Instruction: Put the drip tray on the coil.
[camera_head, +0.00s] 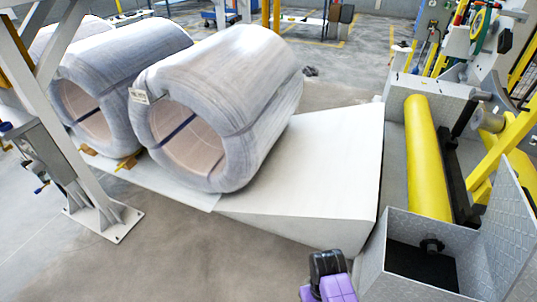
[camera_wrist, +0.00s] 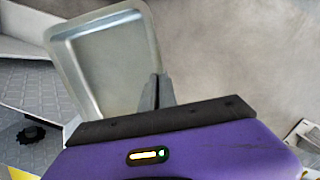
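The drip tray is a shallow, square metal tray (camera_wrist: 105,62) with a raised rim, in the upper left of the wrist view. My gripper (camera_wrist: 157,82) has its fingers close together at the tray's right rim and appears shut on it. The tray does not show in the head view, where only my purple and black wrist shows at the bottom. The nearest coil (camera_head: 265,75) is a large wrapped cylinder lying on its side, its hollow end facing the camera. My wrist is in front of it and to the right in the picture.
A second wrapped coil (camera_head: 110,62) lies to the left. A white sloped block (camera_head: 325,175) adjoins the near coil on its right. A yellow roller (camera_head: 427,150) and an open metal box (camera_head: 400,225) stand at the right. A grey post (camera_head: 65,130) stands at the left.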

